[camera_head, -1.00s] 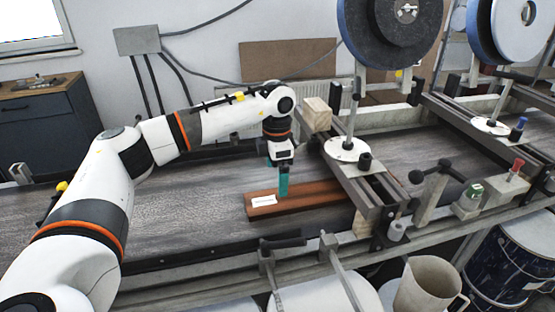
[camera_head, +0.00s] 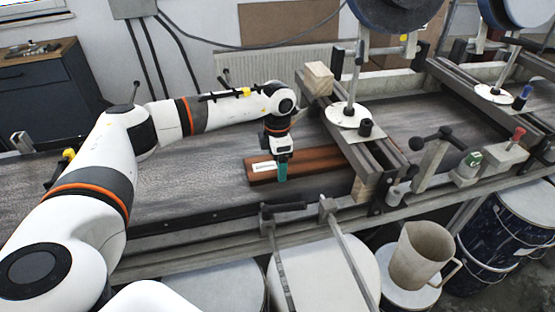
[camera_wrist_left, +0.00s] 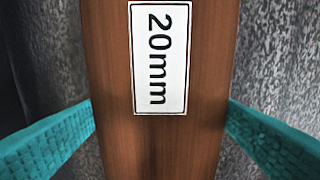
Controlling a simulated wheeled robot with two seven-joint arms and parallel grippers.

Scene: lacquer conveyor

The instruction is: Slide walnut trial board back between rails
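The walnut trial board (camera_head: 318,160) is a reddish-brown plank with a white label. It lies flat on the grey conveyor belt, and its right end passes under the metal cross rails (camera_head: 352,148). My left gripper (camera_head: 281,170) is down at the board near the label, one teal finger showing at the near edge. In the left wrist view the board (camera_wrist_left: 160,145) runs between the two teal fingers, its label reading "20mm". The fingertips are at or very close to both long edges; whether they press on it cannot be told. My right gripper is out of view.
A wooden block (camera_head: 318,78) sits on the far end of the cross rails, and another (camera_head: 362,188) is at the near end. A beige jug (camera_head: 420,262) and drums stand below the front edge. The belt (camera_head: 190,190) left of the board is clear.

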